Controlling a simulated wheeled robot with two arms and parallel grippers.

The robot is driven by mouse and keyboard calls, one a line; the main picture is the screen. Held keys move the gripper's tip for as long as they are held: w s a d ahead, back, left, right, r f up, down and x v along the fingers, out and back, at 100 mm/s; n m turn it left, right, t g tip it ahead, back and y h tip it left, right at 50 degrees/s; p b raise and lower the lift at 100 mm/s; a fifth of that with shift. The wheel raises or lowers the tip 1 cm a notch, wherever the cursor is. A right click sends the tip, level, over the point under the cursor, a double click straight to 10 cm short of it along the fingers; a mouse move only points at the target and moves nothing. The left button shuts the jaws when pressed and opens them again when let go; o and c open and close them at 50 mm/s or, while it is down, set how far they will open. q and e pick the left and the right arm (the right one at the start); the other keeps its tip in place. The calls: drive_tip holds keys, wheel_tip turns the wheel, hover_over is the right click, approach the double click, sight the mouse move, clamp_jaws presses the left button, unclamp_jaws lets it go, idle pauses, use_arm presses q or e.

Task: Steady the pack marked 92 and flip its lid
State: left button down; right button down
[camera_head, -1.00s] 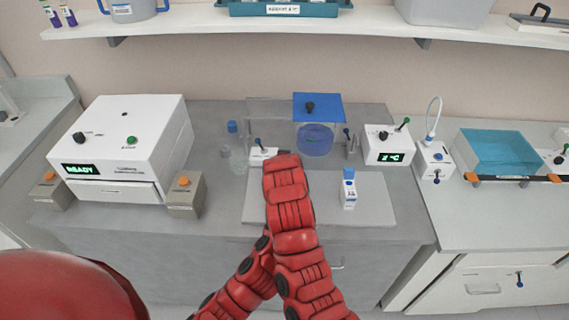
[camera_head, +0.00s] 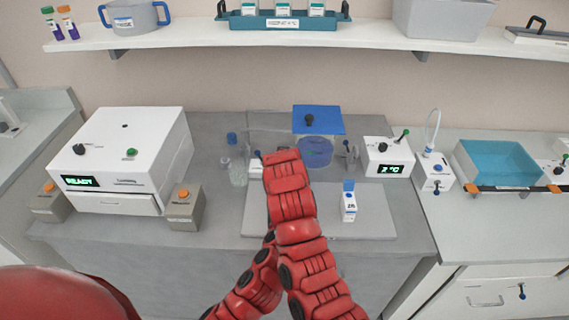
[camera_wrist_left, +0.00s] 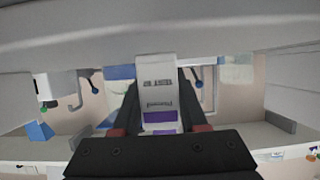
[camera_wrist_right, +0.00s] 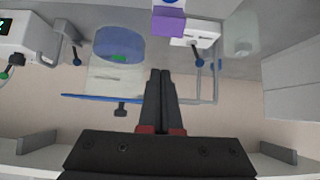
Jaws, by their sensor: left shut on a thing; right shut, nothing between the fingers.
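A white pack (camera_wrist_left: 158,82) with a purple end (camera_wrist_left: 160,117) is between the fingers of my left gripper (camera_wrist_left: 158,128) in the left wrist view. Its printed label appears upside down and seems to include 92. In the right wrist view a purple lid (camera_wrist_right: 168,22) with a bit of white pack above it shows at the top. My right gripper (camera_wrist_right: 160,75) is shut and empty, below and apart from the purple lid in that picture. I cannot tell how far the lid is open. In the head view my red arms hide both grippers and the held pack.
A white pack with a blue lid (camera_head: 349,205) stands on the light mat (camera_head: 375,220). Behind are a blue-topped clear stand (camera_head: 319,121), a small display box (camera_head: 388,158) and clear bottles (camera_head: 238,172). A white READY machine (camera_head: 125,155) stands left.

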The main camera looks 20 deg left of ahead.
drive_tip(key=c, duration=1.6)
unclamp_jaws()
drive_tip(key=s, duration=0.2)
drive_tip(key=s+d+r, duration=0.1)
drive_tip(key=s, duration=0.2)
drive_tip(key=s+d+r, duration=0.1)
drive_tip(key=s, duration=0.1)
drive_tip(key=shift+s+d, duration=0.15)
drive_tip(key=shift+s, duration=0.05)
drive_tip(key=c, duration=1.3)
unclamp_jaws()
drive_tip(key=shift+s+r, duration=0.1)
drive_tip(key=shift+r, duration=0.05)
drive_tip(key=shift+o, duration=2.3)
drive_tip(key=shift+w+a+r+g, duration=0.15)
drive_tip(key=shift+w+a+g, duration=0.15)
drive_tip(key=shift+g, duration=0.1)
drive_tip(key=o, duration=0.3)
drive_tip(key=shift+w+a+r+g, duration=0.35)
drive_tip(key=shift+a+r+g, duration=0.3)
drive_tip(key=shift+g, duration=0.35)
drive_tip(key=w+f, duration=0.1)
drive_tip(key=f, duration=0.1)
drive_tip(key=w+f+g+h, duration=0.1)
drive_tip(key=f, duration=0.2)
drive_tip(key=w+f+g, duration=0.1)
drive_tip(key=f, duration=0.2)
drive_tip(key=shift+d+f+h, duration=0.1)
drive_tip(key=shift+d+h, duration=0.15)
drive_tip(key=shift+h, duration=0.05)
